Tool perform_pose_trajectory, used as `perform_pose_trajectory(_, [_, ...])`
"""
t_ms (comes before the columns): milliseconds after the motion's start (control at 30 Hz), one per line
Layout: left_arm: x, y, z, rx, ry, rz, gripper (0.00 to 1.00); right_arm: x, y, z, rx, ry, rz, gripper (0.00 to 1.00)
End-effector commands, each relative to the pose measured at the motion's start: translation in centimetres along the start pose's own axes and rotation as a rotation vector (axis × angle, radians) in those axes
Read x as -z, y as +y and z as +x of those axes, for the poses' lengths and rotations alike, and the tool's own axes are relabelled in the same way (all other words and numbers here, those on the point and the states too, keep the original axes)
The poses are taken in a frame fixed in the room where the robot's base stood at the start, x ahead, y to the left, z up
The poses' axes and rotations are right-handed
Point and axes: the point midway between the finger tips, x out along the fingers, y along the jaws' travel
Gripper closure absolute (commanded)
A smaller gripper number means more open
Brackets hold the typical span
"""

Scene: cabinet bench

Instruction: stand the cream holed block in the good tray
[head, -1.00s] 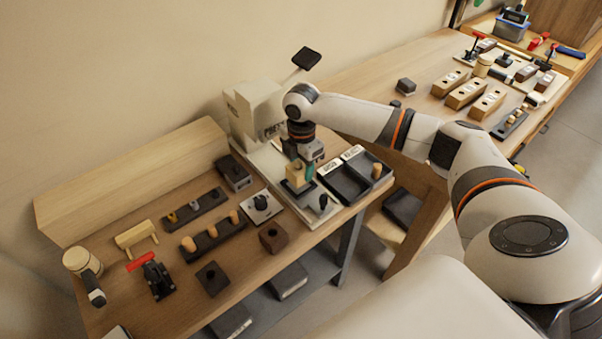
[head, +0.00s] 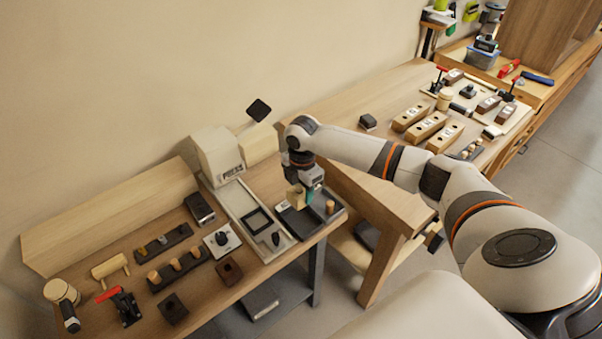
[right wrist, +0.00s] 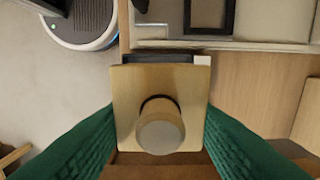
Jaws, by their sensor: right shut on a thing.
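My right gripper (head: 306,198) is shut on the cream holed block (head: 297,199). It holds the block over the two dark trays at the bench's right end. In the right wrist view, the block (right wrist: 127,88) sits between the green finger pads, with a round pale peg (right wrist: 160,133) standing in its middle. The left tray (head: 296,223) is partly covered by the gripper and block. The right tray (head: 336,215) holds an upright wooden peg (head: 330,207). The tray labels are hidden now; the earlier view is too small to read them surely. My left gripper is out of view.
The press (head: 218,155) stands behind, with its pale base (head: 245,205) left of the trays; its square nest is empty. Dark peg racks (head: 178,268), a red-handled clamp (head: 122,305) and a mallet (head: 62,295) lie further left. The trays are close to the bench's front edge.

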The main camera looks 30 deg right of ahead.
Motion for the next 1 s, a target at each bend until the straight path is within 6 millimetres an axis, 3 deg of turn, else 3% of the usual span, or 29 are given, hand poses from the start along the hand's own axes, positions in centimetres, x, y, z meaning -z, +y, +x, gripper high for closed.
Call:
perform_pose_trajectory(33, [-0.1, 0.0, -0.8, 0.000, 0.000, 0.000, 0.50, -0.1, 0.1, -0.2, -0.002, -0.001, -0.001, 0.77])
perform_pose_trajectory(133, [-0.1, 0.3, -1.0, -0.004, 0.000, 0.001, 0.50, 0.0, 0.2, 0.1, 0.000, 0.001, -0.002, 0.77])
perform_pose_trajectory(433, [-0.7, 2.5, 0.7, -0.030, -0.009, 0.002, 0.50, 0.0, 0.2, 1.7, 0.000, 0.002, -0.002, 0.77])
perform_pose_trajectory(800, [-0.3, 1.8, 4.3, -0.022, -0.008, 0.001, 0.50, 0.0, 0.2, 4.9, 0.001, 0.003, -0.003, 0.77])
perform_pose_trajectory(1000, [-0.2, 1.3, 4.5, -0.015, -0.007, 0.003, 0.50, 0.0, 0.2, 6.1, -0.001, 0.002, -0.002, 0.77])
